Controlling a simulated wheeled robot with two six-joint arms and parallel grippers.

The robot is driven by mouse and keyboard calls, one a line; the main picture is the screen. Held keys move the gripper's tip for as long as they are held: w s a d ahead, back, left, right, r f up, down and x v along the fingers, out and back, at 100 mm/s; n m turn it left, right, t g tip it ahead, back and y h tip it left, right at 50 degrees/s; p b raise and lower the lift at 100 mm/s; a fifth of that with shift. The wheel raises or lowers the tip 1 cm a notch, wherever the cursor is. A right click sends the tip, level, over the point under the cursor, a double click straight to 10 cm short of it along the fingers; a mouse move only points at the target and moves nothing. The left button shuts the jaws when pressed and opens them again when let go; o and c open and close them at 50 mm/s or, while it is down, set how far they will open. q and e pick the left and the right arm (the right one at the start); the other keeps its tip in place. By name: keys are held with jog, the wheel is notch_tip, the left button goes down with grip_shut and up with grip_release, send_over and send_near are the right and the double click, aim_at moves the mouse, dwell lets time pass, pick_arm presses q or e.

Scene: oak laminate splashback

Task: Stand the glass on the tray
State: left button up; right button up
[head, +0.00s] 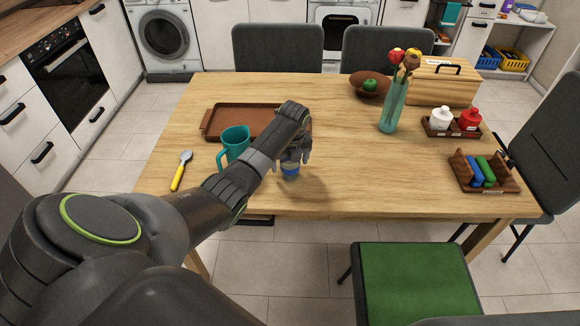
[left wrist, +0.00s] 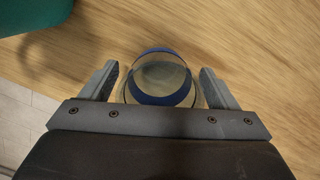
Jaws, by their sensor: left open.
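The glass (left wrist: 163,78) is clear with a blue band and stands on the wooden table. In the left wrist view it sits between the two open fingers of my left gripper (left wrist: 160,85), with a small gap on each side. In the head view the glass (head: 289,171) shows below my left gripper (head: 293,158), which hides its upper part. The brown tray (head: 225,107) lies on the table behind my left arm, which covers its right end. Its visible part is empty. My right gripper is not in view.
A teal jug (head: 235,143) stands close left of my forearm, before the tray. A yellow-handled spoon (head: 180,170) lies farther left. A vase with flowers (head: 394,104), a bowl (head: 370,88) and a condiment holder (head: 452,126) stand to the right. The table's front middle is clear.

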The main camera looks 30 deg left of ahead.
pick_arm(q)
jog(key=shift+f, duration=0.45)
jog(key=shift+w+r, duration=0.1)
jog(key=c, duration=1.2)
